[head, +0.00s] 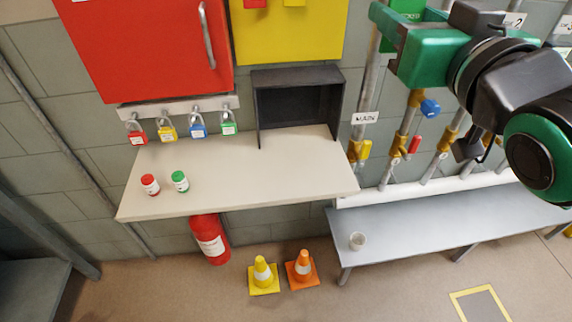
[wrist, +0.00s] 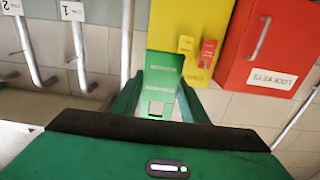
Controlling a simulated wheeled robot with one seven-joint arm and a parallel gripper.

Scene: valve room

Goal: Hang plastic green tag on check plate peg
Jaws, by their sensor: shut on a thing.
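The green tag (wrist: 162,72) is a flat green plate with a pale patch near its lower end, held between the fingers of my gripper (wrist: 160,92). In the head view the tag (head: 408,9) shows at the top edge, partly cut off. My gripper (head: 388,35) is shut on it, high up at the right of a yellow board (head: 290,38). In the wrist view the yellow board (wrist: 180,20) is beyond the tag, with a yellow tag (wrist: 186,43) and a red tag (wrist: 207,50) on it. I cannot make out a free peg or a check plate label.
A red lock-keys cabinet (head: 150,50) stands left of the board, with several padlocks below it. A dark open box (head: 298,105) sits on the shelf (head: 240,175). Valve pipes (head: 405,130) are below my arm. The space before the board looks clear.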

